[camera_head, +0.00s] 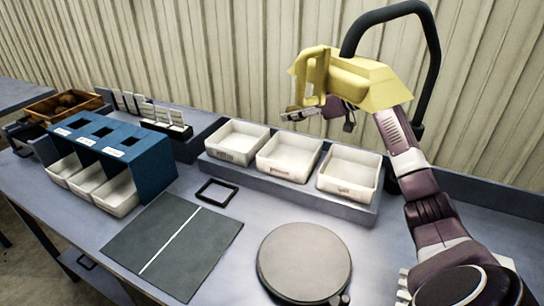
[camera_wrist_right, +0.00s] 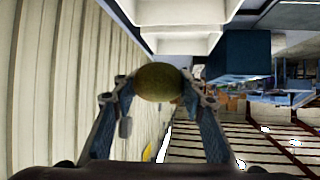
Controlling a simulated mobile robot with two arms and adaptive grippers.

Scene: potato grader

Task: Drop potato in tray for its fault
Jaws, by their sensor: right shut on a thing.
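My right gripper (camera_head: 318,115) is raised above the back of the bench, over the row of white trays as seen in the head view. In the right wrist view, its two fingers (camera_wrist_right: 160,90) are shut on a greenish-brown potato (camera_wrist_right: 160,80). I cannot make out the potato in the head view, nor a fault on it. Three white trays stand on a raised step: left (camera_head: 230,155), middle (camera_head: 284,171) and right (camera_head: 344,188). They look empty. Their front labels are too small to read. My left gripper is not in view.
A blue box with several openings (camera_head: 152,158) stands at left over white bins (camera_head: 115,198). Behind it are a brown crate (camera_head: 42,107) and upright cards (camera_head: 160,117). A dark mat (camera_head: 175,245), a black frame (camera_head: 217,192) and a round plate (camera_head: 304,262) lie in front. A black curved pipe (camera_head: 432,60) rises by my right arm.

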